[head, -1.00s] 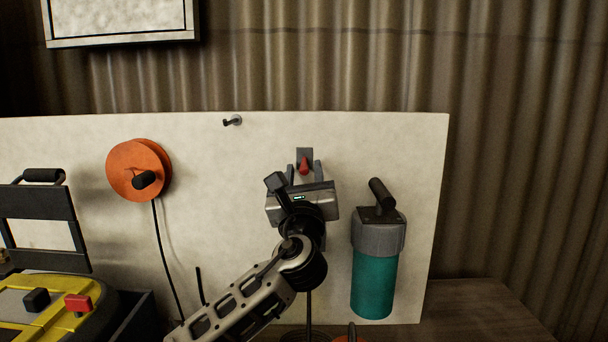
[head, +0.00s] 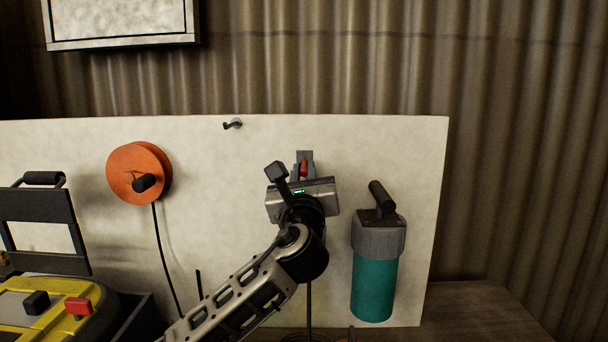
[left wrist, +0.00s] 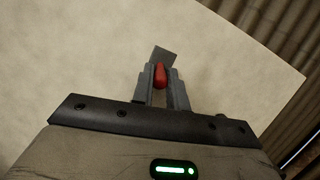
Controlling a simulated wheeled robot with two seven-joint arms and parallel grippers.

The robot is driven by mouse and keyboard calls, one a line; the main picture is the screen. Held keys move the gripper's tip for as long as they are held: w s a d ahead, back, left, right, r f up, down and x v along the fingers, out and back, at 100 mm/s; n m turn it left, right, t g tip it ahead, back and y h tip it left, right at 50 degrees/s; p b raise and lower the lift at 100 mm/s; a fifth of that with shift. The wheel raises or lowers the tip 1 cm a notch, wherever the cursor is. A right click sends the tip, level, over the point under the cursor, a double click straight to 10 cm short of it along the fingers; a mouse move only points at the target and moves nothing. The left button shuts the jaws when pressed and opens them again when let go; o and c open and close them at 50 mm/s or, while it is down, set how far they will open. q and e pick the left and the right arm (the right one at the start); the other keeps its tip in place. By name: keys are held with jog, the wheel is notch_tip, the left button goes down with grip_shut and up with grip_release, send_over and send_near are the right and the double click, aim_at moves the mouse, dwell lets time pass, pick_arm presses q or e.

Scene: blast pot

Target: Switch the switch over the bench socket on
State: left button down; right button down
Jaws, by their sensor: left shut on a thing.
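The switch has a red lever (head: 304,168) on a grey plate (head: 304,155), fixed to the pale upright board. My left gripper (head: 303,172) is at the switch, with its fingers closed on the red lever from both sides. In the left wrist view the red lever (left wrist: 160,76) sits between the two grey fingertips (left wrist: 160,80), and the grey plate shows behind it. My gripper body hides what lies below the switch, and the bench socket cannot be made out. My right gripper is in neither view.
A teal canister (head: 373,285) with a black handle is on the board, right of my left arm. An orange reel (head: 128,172) and a small hook (head: 233,124) are at its left. A yellow machine (head: 50,310) with black and red knobs stands lower left.

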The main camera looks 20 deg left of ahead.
aim_at(304, 160)
pick_arm(q)
notch_tip(304, 160, up, 2)
jog(key=g+h, duration=0.1)
jog(key=g, duration=0.3)
jog(key=shift+s+g, duration=0.1)
jog(key=shift+g, duration=0.3)
jog(key=shift+w+r+g+h, duration=0.1)
jog(key=shift+r+g+h, duration=0.25)
jog(key=shift+g, duration=0.6)
jog(key=shift+w+r+g+h, duration=0.1)
jog(key=shift+r+g+h, duration=0.2)
jog(key=shift+g, duration=0.65)
jog(key=c, duration=1.4)
grip_release()
jog(key=shift+s, duration=0.1)
